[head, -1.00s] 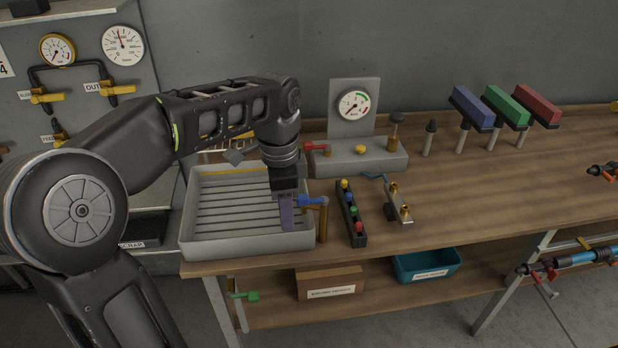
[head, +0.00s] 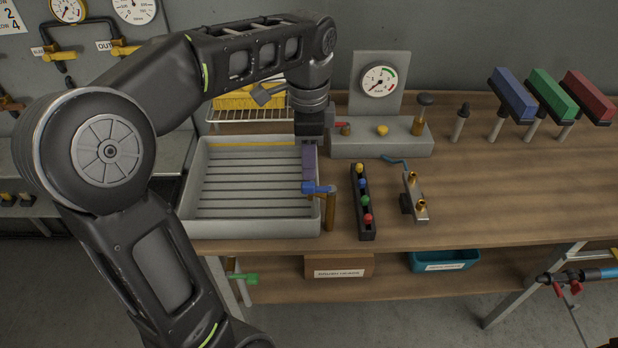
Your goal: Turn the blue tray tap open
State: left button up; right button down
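The blue tray tap (head: 318,188) has a blue lever on top of a brass post (head: 330,214) at the right side of the grey slatted tray (head: 189,195). Its lever points left, over the tray's right rim. My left gripper (head: 309,168) points down over the tray's right side, with its purple finger just behind the lever in the picture. I cannot tell whether it touches the lever. The fingers overlap in this view, so their opening is hidden. Nothing shows held. My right gripper is out of view.
A rack of coloured knobs (head: 362,202) and a small brass-fitted manifold (head: 415,196) stand right of the tap. A grey gauge block (head: 380,138) with a red lever is behind. Coloured T-handles (head: 515,93) stand at the back right. The bench's right middle is clear.

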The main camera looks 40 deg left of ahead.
aim_at(308, 183)
pick_arm(q)
notch_tip(308, 183, down, 7)
jog(key=shift+r+p, duration=0.2)
jog(key=shift+p, duration=0.15)
jog(key=shift+c, duration=0.6)
grip_shut()
